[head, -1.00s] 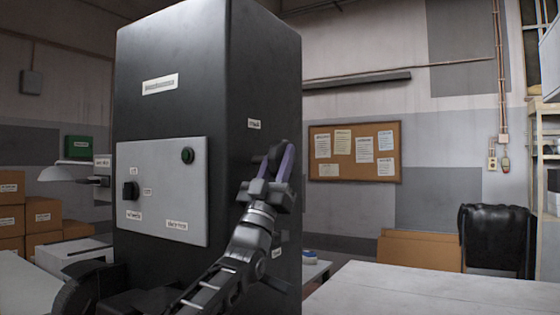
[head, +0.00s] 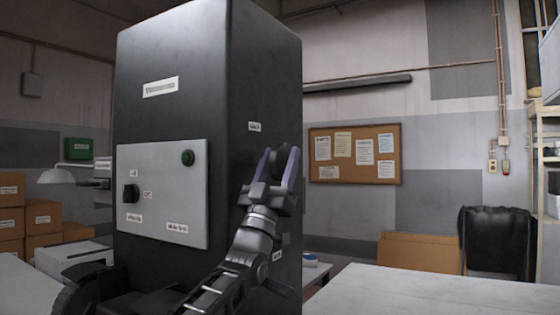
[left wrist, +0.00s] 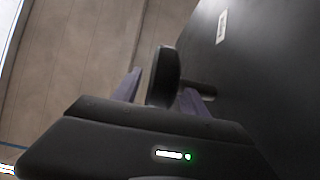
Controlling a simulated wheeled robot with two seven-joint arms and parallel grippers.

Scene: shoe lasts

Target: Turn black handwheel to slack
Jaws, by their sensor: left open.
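The black handwheel (left wrist: 165,78) shows in the left wrist view as a dark disc seen nearly edge-on, on a short shaft at the side of the dark cabinet (head: 205,80). My left gripper (head: 279,158) is open at the cabinet's right side face. In the left wrist view its two purple-grey fingers (left wrist: 164,92) stand on either side of the wheel. I cannot tell whether either finger touches it. In the head view the wheel is mostly hidden by the gripper. A small white label (head: 255,127) sits on the cabinet above the gripper. My right gripper is not in view.
The cabinet's front has a grey panel (head: 165,205) with a black knob (head: 131,193) and a green button (head: 188,157). A pale table (head: 430,292) lies to the right. Cardboard boxes (head: 44,215) are stacked at the left. A cork board (head: 355,153) hangs behind.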

